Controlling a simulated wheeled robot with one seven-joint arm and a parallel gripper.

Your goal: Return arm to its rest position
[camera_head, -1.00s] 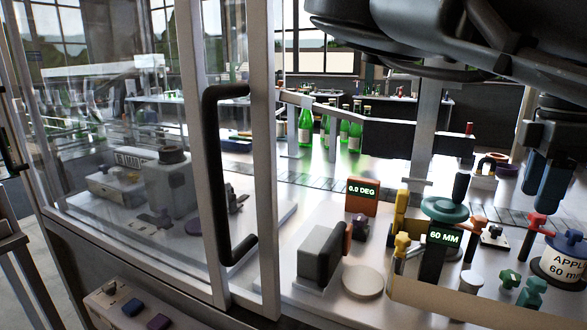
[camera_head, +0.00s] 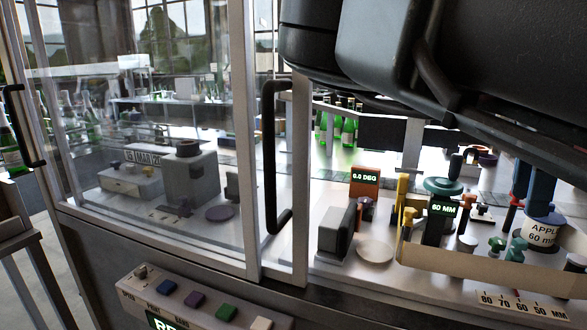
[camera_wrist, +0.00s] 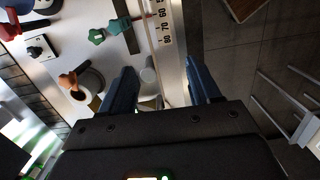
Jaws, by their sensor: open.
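My arm crosses the upper right of the head view as a large dark mass. My gripper (camera_head: 532,185) hangs below it at the right, with blue fingers in front of the bench top. In the wrist view my gripper (camera_wrist: 163,85) shows two blue fingers well apart with nothing held between them. Beyond the fingers are the bench edge and the scale strip (camera_wrist: 163,25) with printed numbers. The fingertips overlap the labelled cylinder (camera_head: 541,233) in the head view; I cannot tell whether they touch it.
A glass door with a black handle (camera_head: 269,160) stands left of the open bench. Display blocks reading 0.0 DEG (camera_head: 364,176) and 60 MM (camera_head: 442,209) stand on the bench. A button panel (camera_head: 190,303) is at the front. Green bottles (camera_head: 348,130) stand behind.

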